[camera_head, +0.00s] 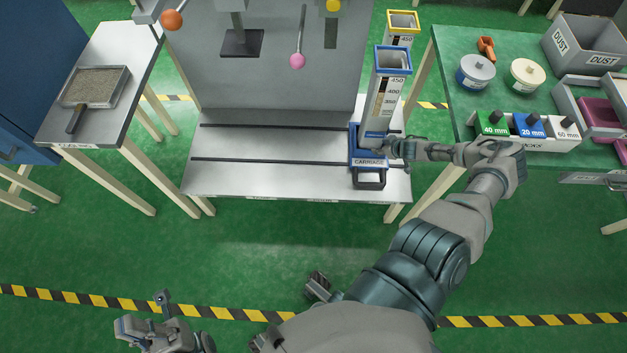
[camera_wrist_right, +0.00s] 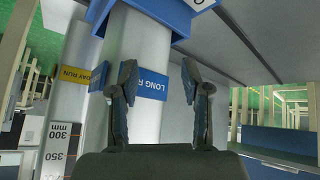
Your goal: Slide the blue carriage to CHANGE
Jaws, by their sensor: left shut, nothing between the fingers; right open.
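The blue carriage (camera_head: 368,162), labelled CARRIAGE, sits at the right end of the grey bench's slotted top. A tall column with a blue rim (camera_head: 390,85) stands on it. The wrist view shows this pale column (camera_wrist_right: 146,60) with a blue LONG R... label, and the carriage's blue edge (camera_wrist_right: 160,14). My right gripper (camera_head: 393,148) is open just right of the column's foot; its fingers (camera_wrist_right: 158,85) face the column. Whether they touch it is unclear. My left gripper (camera_head: 163,299) is shut and empty at the lower left, far from the bench. I cannot read a CHANGE mark.
Two slots run left across the clear bench top (camera_head: 270,145). A yellow-rimmed column (camera_head: 402,24) stands behind the blue-rimmed one. Orange and pink knobs (camera_head: 297,61) hang at the back panel. A green table (camera_head: 455,70) with jars and blocks stands right; a tray (camera_head: 95,86) lies on the left table.

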